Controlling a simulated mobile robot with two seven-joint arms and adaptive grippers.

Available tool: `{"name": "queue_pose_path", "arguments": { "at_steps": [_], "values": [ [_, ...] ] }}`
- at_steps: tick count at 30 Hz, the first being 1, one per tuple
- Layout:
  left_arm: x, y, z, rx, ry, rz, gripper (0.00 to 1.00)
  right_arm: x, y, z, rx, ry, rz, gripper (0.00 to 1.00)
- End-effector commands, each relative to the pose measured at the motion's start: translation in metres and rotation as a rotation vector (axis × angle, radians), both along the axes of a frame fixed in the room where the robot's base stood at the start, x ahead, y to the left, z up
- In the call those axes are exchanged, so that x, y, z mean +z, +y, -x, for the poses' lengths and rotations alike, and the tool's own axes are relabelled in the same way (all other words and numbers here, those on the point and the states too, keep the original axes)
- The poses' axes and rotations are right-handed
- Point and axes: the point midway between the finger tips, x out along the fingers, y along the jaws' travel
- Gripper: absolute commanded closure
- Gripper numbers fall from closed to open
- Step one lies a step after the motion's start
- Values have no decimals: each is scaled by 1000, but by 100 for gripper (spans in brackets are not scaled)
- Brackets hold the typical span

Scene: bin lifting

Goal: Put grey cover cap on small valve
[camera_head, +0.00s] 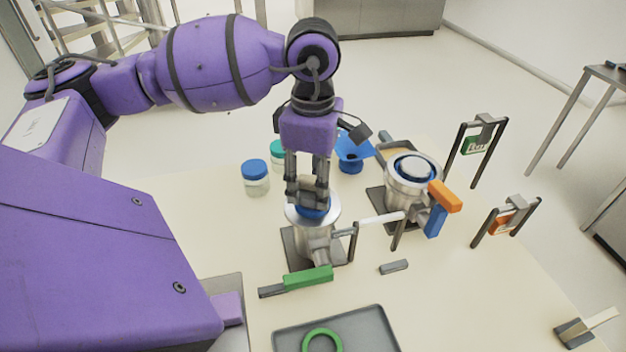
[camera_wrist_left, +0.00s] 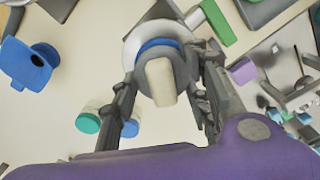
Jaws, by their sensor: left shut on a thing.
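The small valve (camera_head: 316,243) is a metal pipe piece with a wide flange and a green handle (camera_head: 308,278), standing upright on a dark base plate. My left gripper (camera_head: 308,200) points down over it, its fingers shut on the grey cover cap (camera_head: 313,186). In the left wrist view the cap's beige grip block (camera_wrist_left: 160,82) sits between the fingers of the left gripper (camera_wrist_left: 165,95). A blue ring (camera_wrist_left: 158,46) shows under the cap, within the valve's pale flange (camera_wrist_left: 132,44). Whether the cap touches the valve cannot be told. My right gripper is out of view.
A larger valve (camera_head: 404,199) with an orange and blue handle stands to the right. A blue-lidded jar (camera_head: 256,182), a teal-lidded jar (camera_head: 277,150) and a blue funnel-like piece (camera_head: 351,160) stand behind. A grey tray (camera_head: 372,325) with a green ring is in front. Two frames with tags stand at right.

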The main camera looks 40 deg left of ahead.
Motion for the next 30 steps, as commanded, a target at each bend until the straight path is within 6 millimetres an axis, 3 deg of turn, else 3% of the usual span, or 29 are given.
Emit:
{"name": "queue_pose_path", "arguments": {
  "at_steps": [20,21,24,26,30],
  "values": [
    [-3,0,0,0,0,0,78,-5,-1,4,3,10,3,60],
    [-3,0,0,0,0,0,53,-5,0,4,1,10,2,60],
    [-3,0,0,0,0,0,40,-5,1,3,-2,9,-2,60],
    [-3,0,0,0,0,0,35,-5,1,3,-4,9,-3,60],
    [-4,0,0,0,0,0,35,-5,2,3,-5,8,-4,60]
  ]
}}
